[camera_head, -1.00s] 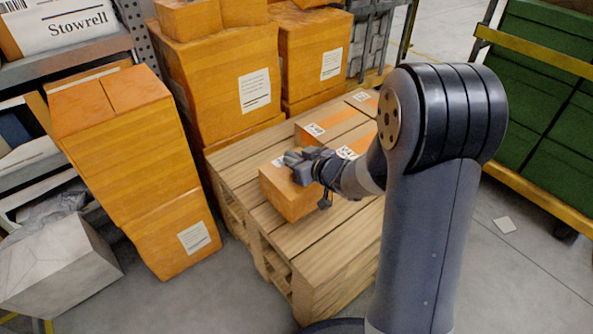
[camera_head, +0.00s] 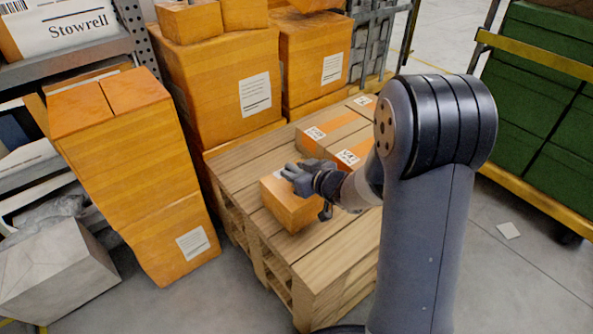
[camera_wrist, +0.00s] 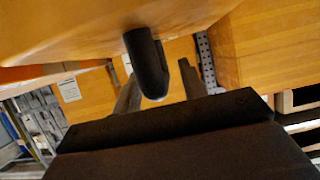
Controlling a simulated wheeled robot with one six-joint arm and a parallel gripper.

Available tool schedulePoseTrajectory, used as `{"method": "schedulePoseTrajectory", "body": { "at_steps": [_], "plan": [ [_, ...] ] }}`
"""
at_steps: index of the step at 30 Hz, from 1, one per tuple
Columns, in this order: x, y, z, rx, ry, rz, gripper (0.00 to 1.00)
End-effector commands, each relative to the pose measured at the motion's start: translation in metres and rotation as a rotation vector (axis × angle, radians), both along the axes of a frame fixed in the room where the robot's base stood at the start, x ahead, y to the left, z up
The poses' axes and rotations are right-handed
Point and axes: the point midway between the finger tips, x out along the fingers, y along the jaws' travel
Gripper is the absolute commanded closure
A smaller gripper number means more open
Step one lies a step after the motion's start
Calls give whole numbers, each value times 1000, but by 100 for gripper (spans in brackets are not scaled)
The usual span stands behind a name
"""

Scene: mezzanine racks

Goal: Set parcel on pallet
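My gripper (camera_head: 310,181) is at the top and right side of a small orange-brown parcel (camera_head: 290,209), and it looks shut on it. The parcel is upright over the front part of the wooden pallet (camera_head: 335,262). Its bottom is at or just above the boards; I cannot tell whether it touches. In the wrist view the parcel (camera_wrist: 90,28) fills the top edge, with a dark gripper finger (camera_wrist: 148,65) against it. The finger contact is partly hidden.
Two flat taped boxes (camera_head: 349,158) lie on the pallet just behind the parcel. Big cartons (camera_head: 222,75) stand behind the pallet, and stacked cartons (camera_head: 133,150) stand left. A green-loaded cart (camera_head: 545,100) is at right. The pallet's front boards are clear.

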Motion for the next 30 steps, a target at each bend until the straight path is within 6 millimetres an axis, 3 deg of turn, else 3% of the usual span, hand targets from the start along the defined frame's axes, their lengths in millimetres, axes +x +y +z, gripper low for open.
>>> {"method": "schedulePoseTrajectory", "body": {
  "at_steps": [8,21,30],
  "plan": [
    [-7,-6,9,0,1,-2,60],
    [-75,-52,44,0,0,-4,60],
    [-92,-62,49,0,0,0,60]
  ]
}}
